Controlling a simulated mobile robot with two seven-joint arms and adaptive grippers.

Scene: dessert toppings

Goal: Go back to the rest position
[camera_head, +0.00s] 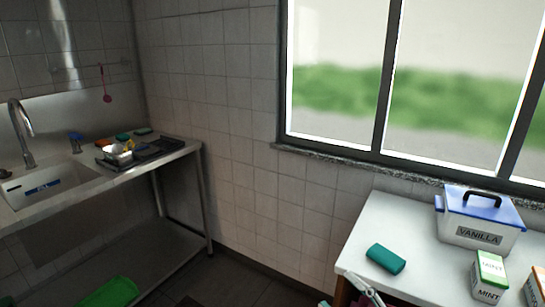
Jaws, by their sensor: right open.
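My right gripper (362,287) shows in part at the bottom edge of the head view, right of the middle. It is grey, open, and at the near left edge of the white table (385,216). Nothing shows between its fingers, and the rest of it is cut off by the frame. My left gripper is not in view.
On the table are a teal block-like item (385,259), a blue-lidded vanilla container (478,224) and a mint carton (489,277). An orange-topped carton (535,287) is cut off at right. A steel sink counter (75,203) stands at left, with bare floor between.

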